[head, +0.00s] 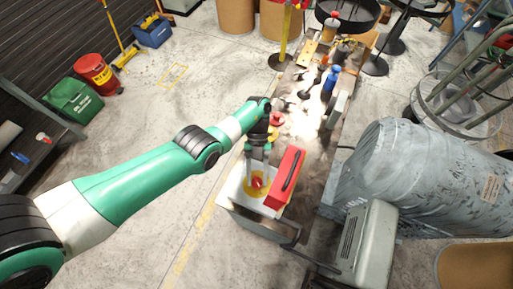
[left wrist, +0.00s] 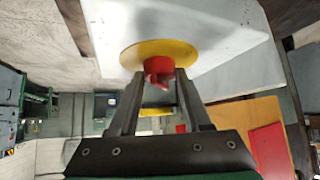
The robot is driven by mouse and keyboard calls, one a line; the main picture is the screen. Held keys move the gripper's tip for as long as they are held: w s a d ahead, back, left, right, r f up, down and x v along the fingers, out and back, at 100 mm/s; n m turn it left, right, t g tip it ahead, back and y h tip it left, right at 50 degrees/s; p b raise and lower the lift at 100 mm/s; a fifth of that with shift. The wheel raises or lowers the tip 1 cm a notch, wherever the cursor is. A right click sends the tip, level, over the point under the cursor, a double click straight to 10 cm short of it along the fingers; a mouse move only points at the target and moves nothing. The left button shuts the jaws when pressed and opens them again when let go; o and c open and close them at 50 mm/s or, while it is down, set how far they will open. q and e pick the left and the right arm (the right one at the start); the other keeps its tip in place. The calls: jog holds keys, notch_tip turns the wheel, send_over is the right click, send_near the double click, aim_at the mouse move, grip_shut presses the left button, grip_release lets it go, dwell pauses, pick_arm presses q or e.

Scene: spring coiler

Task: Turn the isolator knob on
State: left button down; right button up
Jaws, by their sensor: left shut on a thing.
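The isolator knob (head: 258,183) is red and sits at the centre of a round yellow plate on a pale box (head: 233,190). In the left wrist view the red knob (left wrist: 158,70) stands out from the yellow plate (left wrist: 180,52), on the white face of the box. My left gripper (head: 257,172) reaches down to the knob from above in the head view. Its two fingers (left wrist: 158,78) lie on either side of the knob and are shut on it. The fingers partly hide the knob's sides, and its exact angle is hard to read. My right gripper is not in view.
A red case with a black handle (head: 287,178) stands right beside the pale box. A grey machine housing (head: 365,250) and a large wrapped roll (head: 420,175) stand to the right. A cluttered bench (head: 305,115) runs behind. The floor at left is mostly clear.

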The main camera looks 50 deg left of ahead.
pick_arm(q)
jog(key=shift+f, duration=0.1)
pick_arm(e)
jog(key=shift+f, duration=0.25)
pick_arm(q)
jog(key=shift+c, duration=1.8)
grip_release()
